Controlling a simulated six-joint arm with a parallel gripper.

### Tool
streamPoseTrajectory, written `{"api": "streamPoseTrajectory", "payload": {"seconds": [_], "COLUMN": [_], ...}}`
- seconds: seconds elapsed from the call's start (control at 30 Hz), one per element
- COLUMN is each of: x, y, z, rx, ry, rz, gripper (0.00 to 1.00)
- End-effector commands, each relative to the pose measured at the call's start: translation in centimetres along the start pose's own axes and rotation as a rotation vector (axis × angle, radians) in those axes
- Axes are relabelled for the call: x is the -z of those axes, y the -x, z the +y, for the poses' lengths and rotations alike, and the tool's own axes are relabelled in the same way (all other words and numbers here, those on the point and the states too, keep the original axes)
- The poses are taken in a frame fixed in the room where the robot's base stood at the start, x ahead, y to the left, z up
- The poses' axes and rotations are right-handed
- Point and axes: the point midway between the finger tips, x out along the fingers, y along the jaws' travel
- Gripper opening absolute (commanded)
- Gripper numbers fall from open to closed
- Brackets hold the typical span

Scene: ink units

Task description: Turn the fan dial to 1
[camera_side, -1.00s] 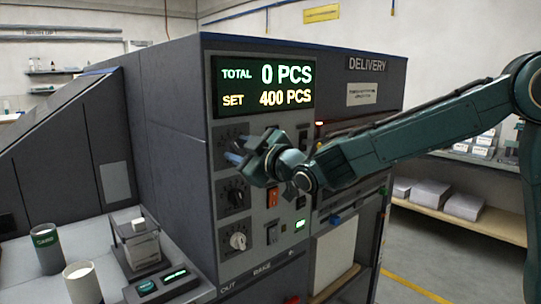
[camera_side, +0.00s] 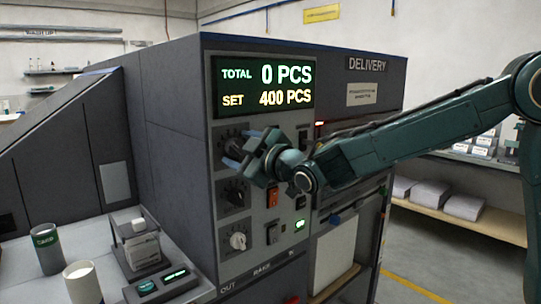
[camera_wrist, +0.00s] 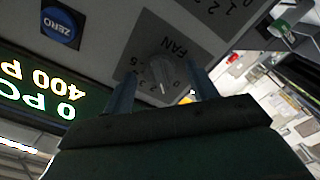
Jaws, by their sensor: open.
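The fan dial is a grey ridged knob (camera_wrist: 161,72) on a dark plate marked FAN with numbers, in the wrist view. It lies between the two blue fingers of my gripper (camera_wrist: 163,92), which is open with visible space on both sides of the knob. I cannot tell which number the knob points to. In the side view my gripper (camera_side: 233,152) is at the top dial plate (camera_side: 222,135) below the display, and its fingers and wrist hide most of that dial.
The lit display (camera_side: 264,86) reads TOTAL 0 PCS, SET 400 PCS. Below my gripper are a black dial (camera_side: 236,192), a pale dial (camera_side: 238,241) and an orange switch (camera_side: 273,197). Two cups (camera_side: 46,249) and a small device (camera_side: 140,245) stand at lower left.

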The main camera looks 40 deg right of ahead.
Motion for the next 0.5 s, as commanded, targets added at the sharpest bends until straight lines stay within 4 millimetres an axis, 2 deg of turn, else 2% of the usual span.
{"api": "streamPoseTrajectory", "payload": {"seconds": [0.27,0.5], "x": [0.1,0.0], "y": [0.4,2.4], "z": [0.0,0.0], "rx": [0.000,0.001], "ry": [0.000,0.000], "rz": [0.001,0.000], "gripper": [0.57,0.57]}}
